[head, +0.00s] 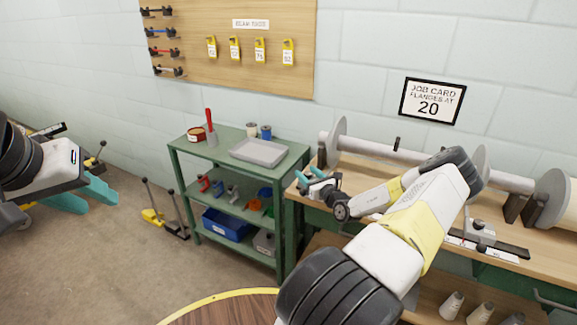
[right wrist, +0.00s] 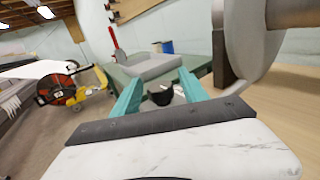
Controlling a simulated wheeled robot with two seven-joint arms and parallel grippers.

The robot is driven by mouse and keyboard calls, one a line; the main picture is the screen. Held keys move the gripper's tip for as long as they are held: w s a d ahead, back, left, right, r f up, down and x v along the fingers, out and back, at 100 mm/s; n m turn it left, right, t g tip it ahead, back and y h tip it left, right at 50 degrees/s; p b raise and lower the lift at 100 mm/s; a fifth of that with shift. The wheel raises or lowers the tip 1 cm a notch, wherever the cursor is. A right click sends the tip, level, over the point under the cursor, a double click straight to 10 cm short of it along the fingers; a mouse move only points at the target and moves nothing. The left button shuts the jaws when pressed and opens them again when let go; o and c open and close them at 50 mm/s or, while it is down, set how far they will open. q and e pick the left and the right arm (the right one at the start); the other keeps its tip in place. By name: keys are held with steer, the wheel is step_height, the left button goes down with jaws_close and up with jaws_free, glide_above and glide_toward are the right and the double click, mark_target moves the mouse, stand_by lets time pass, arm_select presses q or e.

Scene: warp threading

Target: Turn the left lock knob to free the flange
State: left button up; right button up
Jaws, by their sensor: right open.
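The beam (head: 380,150) lies on the wooden bench at the right, with a pale left flange disc (head: 336,142) near its left end. A small black upright knob (head: 397,143) stands on the beam just right of that flange. My right gripper (head: 314,182) is open at the bench's left end, below and left of the flange. In the right wrist view the flange (right wrist: 245,45) stands close on the right, and a dark rounded piece (right wrist: 160,97) shows between the teal fingers; I cannot tell what it is. My left gripper (head: 86,196) is open and empty at the far left.
A green shelf cart (head: 228,147) with a grey tray (head: 258,152) stands left of the bench. More flange discs (head: 479,172) sit further right on the beam. A job card (head: 432,101) reading 20 hangs above.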

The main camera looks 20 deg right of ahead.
jaws_close()
steer(key=shift+n+y, duration=0.3)
steer(key=shift+y, duration=0.2)
steer(key=n+g+y, duration=0.1)
steer(key=y, duration=0.1)
steer(key=n+y, duration=0.2)
steer(key=y, duration=0.1)
steer(key=shift+n+g, duration=0.3)
steer(key=shift+g, duration=0.1)
steer(key=n+g+y, duration=0.4)
steer(key=y, duration=0.1)
steer(key=shift+a+y, duration=0.1)
steer(key=shift+y, duration=0.2)
steer(key=shift+n+g, duration=0.4)
steer(key=shift+g, duration=0.1)
jaws_free()
steer(key=shift+s, duration=0.1)
